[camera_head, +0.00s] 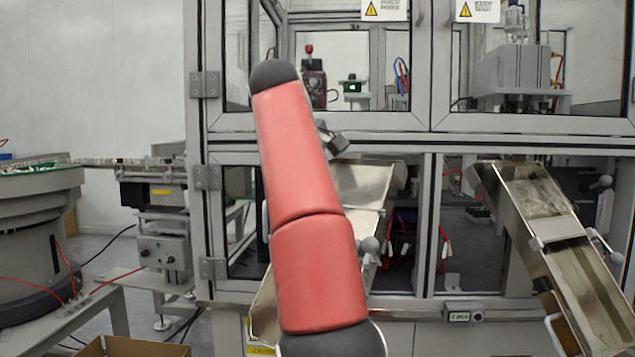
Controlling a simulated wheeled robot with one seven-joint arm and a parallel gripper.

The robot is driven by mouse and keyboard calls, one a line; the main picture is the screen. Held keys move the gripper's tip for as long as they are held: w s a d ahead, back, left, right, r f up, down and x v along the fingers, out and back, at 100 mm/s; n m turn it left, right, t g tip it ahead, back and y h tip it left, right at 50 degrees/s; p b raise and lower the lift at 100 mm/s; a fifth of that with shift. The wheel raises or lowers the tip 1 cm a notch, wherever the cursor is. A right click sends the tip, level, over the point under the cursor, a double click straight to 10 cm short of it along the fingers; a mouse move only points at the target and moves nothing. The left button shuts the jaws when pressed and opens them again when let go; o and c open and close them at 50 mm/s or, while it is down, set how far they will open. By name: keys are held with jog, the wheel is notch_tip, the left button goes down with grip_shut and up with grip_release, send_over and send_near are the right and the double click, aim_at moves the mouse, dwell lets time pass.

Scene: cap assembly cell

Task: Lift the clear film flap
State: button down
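I cannot make out the clear film flap for certain. A glossy, pale patch (540,198) lies on the upper part of the right metal chute (497,203), and I cannot tell whether it is film or bare metal. A second metal chute (368,188) comes out of the cabinet opening behind my red arm, which covers part of it. My arm rises through the middle of the view. My gripper is not clearly visible; a small dark piece shows beside the arm's upper right, and I cannot tell what it is.
A grey-framed cabinet (530,122) with glazed upper doors fills the middle and right. A round feeder bowl (40,185) stands at the left on a table. An open cardboard box (130,347) is at the bottom left. Knobs stick out beside both chutes.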

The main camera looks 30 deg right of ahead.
dwell(0.5)
jog(key=c, duration=1.6)
grip_release()
jog(key=shift+d, duration=0.1)
jog(key=shift+s, duration=0.1)
